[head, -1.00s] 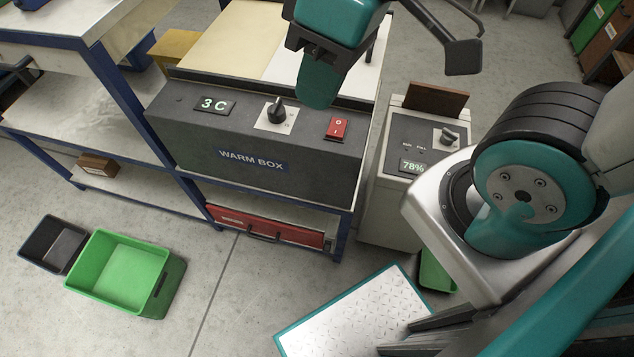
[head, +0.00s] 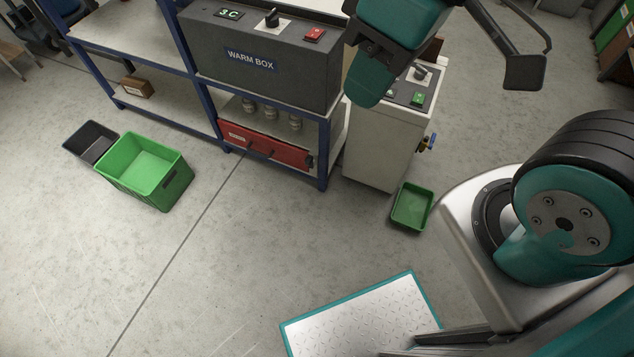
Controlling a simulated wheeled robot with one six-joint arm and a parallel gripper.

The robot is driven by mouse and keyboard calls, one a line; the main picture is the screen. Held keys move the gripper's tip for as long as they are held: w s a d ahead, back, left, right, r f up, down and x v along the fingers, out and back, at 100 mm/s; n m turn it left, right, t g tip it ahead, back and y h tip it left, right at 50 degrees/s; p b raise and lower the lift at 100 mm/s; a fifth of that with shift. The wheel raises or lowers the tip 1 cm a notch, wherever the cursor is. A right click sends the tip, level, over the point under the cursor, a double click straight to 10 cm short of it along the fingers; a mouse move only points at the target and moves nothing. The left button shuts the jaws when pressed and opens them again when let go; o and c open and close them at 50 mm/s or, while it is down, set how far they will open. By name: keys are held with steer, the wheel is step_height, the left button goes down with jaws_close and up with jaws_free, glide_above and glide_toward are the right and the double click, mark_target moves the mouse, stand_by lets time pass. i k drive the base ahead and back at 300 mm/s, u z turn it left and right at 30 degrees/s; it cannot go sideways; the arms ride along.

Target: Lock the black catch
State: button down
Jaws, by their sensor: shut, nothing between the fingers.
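No part that I can surely name as the black catch shows in the head view. A small dark fitting (head: 311,161) sits at the right end of the red drawer (head: 280,152), under the warm box (head: 291,72); it is too small to tell whether it is a catch or how it is set. The drawer front also has a black handle (head: 258,150). My gripper (head: 366,88), teal and black, hangs at the top, pointing down, shut and empty. It hides part of the grey cabinet behind it.
A green bin (head: 160,187) and black bin (head: 88,142) stand at left. The middle floor is clear.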

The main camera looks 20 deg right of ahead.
mark_target(308, 160)
steer(key=z, duration=0.25)
steer(key=i, duration=0.8)
steer(key=u, duration=0.2)
steer(key=k, duration=1.35)
steer(key=u, duration=0.6)
steer(key=i, duration=1)
steer(key=z, duration=0.35)
